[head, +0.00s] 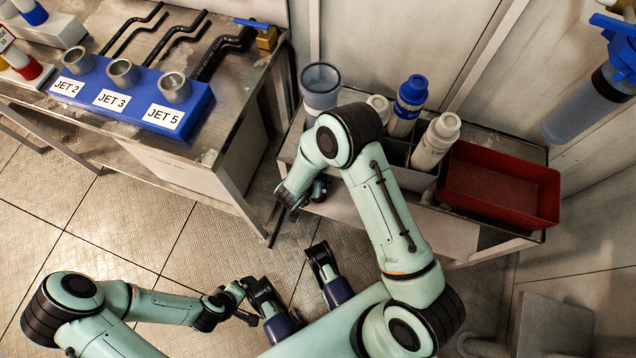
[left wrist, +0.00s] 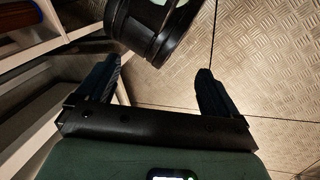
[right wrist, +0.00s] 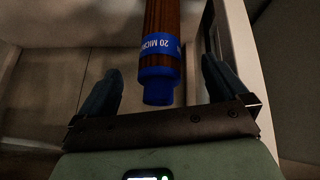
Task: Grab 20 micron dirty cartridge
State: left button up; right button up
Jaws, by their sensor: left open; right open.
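The dirty 20 micron cartridge (right wrist: 162,22) shows in the right wrist view as a brown cylinder with a blue band lettered "20 MICR" and a blue end. That end points toward my right gripper (right wrist: 162,65), between its two spread fingers, with gaps on both sides. The gripper is open and not closed on it. In the head view my right arm bends down beside the table with the red tray, and I cannot make out the cartridge there. My left gripper (left wrist: 152,65) is open and empty, low over the floor in the left wrist view.
A blue JET rack (head: 130,92) stands on the left bench. A blue-topped housing (head: 592,105) hangs at right. Floor between is clear.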

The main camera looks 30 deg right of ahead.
jog(key=w+d+f+b, duration=0.2)
jog(key=d+f, duration=0.1)
jog(key=f, duration=0.1)
jog(key=shift+w+d+f, duration=0.15)
jog(key=shift+w+d, duration=0.15)
pick_arm(q)
jog(key=shift+t+y, duration=0.3)
jog(key=shift+t, duration=0.2)
jog(key=w, duration=0.1)
jog(key=w+a+f, duration=0.1)
jog(key=w+f, duration=0.1)
jog(key=shift+a+f, duration=0.1)
jog(key=shift+a, duration=0.2)
pick_arm(e)
jog(key=c, duration=1.7)
